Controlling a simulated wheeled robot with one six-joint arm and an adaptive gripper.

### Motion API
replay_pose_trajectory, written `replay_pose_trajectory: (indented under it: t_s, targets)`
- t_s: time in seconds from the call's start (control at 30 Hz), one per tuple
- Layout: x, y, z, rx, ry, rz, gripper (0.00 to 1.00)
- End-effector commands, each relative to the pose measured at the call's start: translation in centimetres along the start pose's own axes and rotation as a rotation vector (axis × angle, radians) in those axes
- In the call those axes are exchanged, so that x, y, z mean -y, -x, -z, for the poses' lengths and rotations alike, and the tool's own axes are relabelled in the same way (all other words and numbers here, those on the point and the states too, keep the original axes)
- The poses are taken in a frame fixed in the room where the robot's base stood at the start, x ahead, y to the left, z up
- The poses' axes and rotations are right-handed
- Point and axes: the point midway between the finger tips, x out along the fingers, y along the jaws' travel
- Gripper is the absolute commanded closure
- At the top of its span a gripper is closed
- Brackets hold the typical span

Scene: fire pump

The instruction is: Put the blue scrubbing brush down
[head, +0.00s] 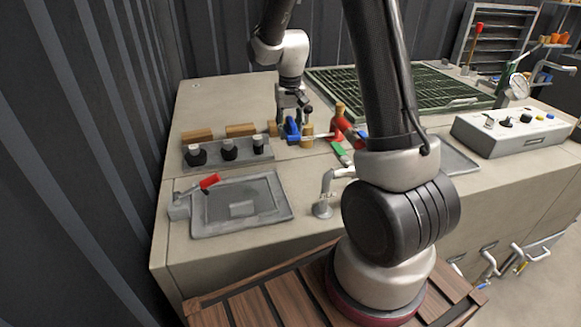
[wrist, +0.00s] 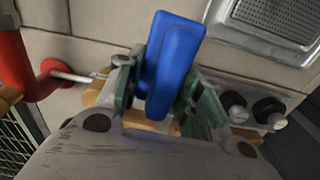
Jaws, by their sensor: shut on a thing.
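The blue scrubbing brush (wrist: 172,60) is between the fingers of my gripper (wrist: 165,95) in the wrist view, its blue block facing the camera. In the head view my gripper (head: 291,108) is low over the far left part of the counter, shut on the blue brush (head: 292,128). The brush is close to the counter top (head: 245,95); I cannot tell whether it touches it. The brush's underside is hidden.
A panel with several black knobs (head: 228,150) is left of the brush, with wooden blocks (head: 242,130) behind it. A red object (head: 341,120) stands to the right. A grey lidded tray (head: 240,203), a bent pipe (head: 325,190) and a green grate (head: 400,88) are around. The counter at back left is clear.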

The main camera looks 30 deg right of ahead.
Motion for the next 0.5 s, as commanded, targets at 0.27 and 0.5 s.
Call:
replay_pose_trajectory:
  t_s: [0.27, 0.5]
  targets:
    - [0.0, -4.3, -0.4, 0.01, 0.055, -0.002, 1.0]
    - [0.0, -6.8, -0.4, 0.008, 0.054, -0.001, 1.0]
